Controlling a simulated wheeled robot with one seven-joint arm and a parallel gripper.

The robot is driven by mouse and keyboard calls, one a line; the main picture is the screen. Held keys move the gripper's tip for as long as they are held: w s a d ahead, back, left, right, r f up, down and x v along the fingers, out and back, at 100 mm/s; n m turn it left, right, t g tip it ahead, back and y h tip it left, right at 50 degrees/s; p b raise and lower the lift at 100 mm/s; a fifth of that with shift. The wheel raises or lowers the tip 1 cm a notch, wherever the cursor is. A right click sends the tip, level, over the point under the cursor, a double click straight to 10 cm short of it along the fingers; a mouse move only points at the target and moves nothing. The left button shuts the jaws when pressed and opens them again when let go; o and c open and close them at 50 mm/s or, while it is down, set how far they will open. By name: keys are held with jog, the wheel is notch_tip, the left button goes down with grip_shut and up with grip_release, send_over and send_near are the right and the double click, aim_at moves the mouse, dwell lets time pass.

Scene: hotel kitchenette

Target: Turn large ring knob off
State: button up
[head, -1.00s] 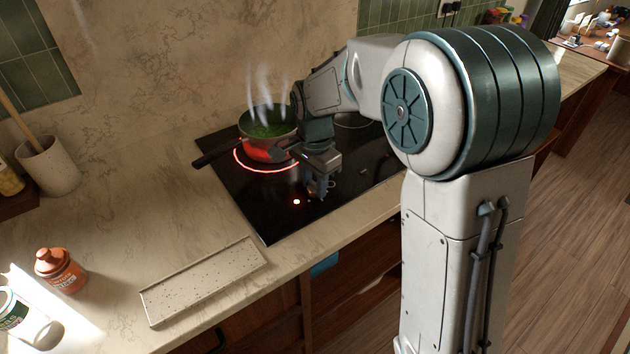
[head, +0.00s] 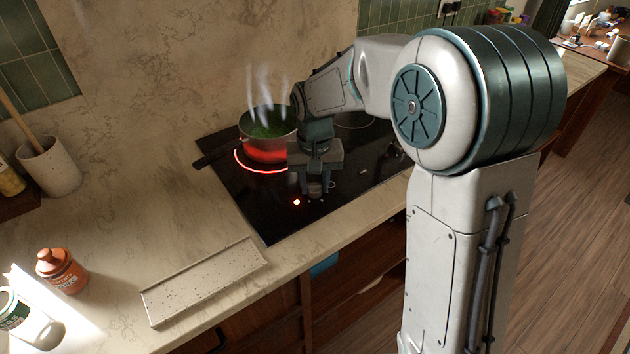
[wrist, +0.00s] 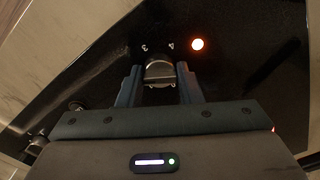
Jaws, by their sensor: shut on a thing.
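The cooktop's large ring (head: 243,163) glows red under a pot (head: 262,150) with green contents and rising steam. A red indicator light (head: 296,202) is lit near the cooktop's front edge; it also shows in the wrist view (wrist: 197,44). My gripper (head: 315,194) points down at the front of the black cooktop (head: 262,218). In the wrist view its two fingers (wrist: 159,84) are shut on a rounded metallic knob (wrist: 160,72), one finger on each side. Small white marks lie just beyond this knob. The pictures do not show its setting clearly.
Another knob (wrist: 76,106) is at the left in the wrist view. The pot's dark handle (head: 215,154) reaches left over the cooktop edge.

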aim_at(315, 184)
jog(key=n+p, duration=0.1)
jog(key=n, duration=0.6)
jog(key=shift+w+r, duration=0.1)
jog(key=shift+r, duration=0.05)
jog(key=n+p, duration=0.1)
jog(key=n, duration=0.5)
jog(key=shift+n+p, duration=0.3)
jog(key=shift+p, duration=0.1)
jog(key=n+p, duration=0.2)
jog(key=n, duration=0.3)
jog(key=shift+r+n, duration=0.1)
jog(key=shift+n, duration=0.2)
jog(key=shift+n+p, duration=1.5)
jog(key=shift+n, duration=0.7)
jog(key=o, duration=1)
jog(key=shift+f, duration=0.2)
jog(key=shift+r, duration=0.1)
notch_tip(315, 184, up, 14)
jog(key=shift+f, duration=0.15)
